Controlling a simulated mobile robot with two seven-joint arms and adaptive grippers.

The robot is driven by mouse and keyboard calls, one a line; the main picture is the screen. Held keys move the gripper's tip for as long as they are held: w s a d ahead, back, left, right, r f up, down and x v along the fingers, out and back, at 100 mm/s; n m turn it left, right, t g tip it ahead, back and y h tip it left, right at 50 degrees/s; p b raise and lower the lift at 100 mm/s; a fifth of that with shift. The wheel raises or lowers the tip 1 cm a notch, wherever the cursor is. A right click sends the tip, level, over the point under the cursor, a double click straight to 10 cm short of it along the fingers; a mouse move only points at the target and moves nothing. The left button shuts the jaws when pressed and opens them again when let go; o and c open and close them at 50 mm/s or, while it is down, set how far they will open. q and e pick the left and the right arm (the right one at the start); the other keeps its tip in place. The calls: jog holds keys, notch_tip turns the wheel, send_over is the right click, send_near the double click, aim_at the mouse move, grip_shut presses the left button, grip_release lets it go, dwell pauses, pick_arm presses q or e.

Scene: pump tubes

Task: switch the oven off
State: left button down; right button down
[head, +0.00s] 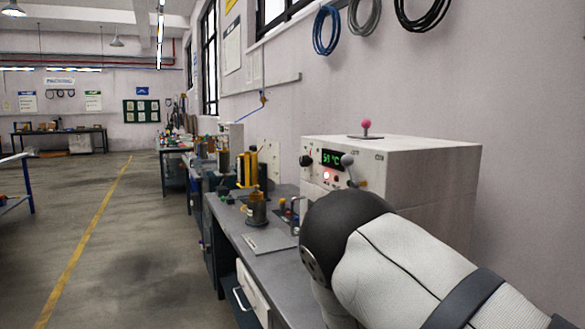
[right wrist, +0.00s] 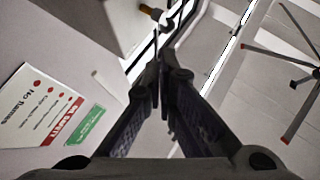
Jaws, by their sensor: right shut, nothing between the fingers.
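The oven (head: 430,172) is a white box on the bench at the right. Its front has a lit green display (head: 332,158) that seems to read about 59 °C, a black knob (head: 306,160), and a small glowing light (head: 326,175). A grey ball-ended lever (head: 347,161) stands beside the display. A pink-knobbed post (head: 366,124) is on top. My right arm covers the lower front of the oven. My right gripper (right wrist: 158,65) is shut and empty in the right wrist view; the head view does not show its fingers. My left gripper is not in view.
A dark bench (head: 246,231) runs along the right wall, with a small pump-like device (head: 256,210) left of the oven. The floor at left is open. The right wrist view shows a "No flames" sign (right wrist: 40,105) and a green label (right wrist: 85,125).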

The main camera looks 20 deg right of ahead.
aim_at(351, 169)
jog(key=shift+t+h, duration=0.3)
jog(key=shift+t, duration=0.3)
jog(key=x, duration=1.4)
jog(key=shift+w+a+f+b, duration=0.1)
jog(key=shift+w+a+b, duration=0.25)
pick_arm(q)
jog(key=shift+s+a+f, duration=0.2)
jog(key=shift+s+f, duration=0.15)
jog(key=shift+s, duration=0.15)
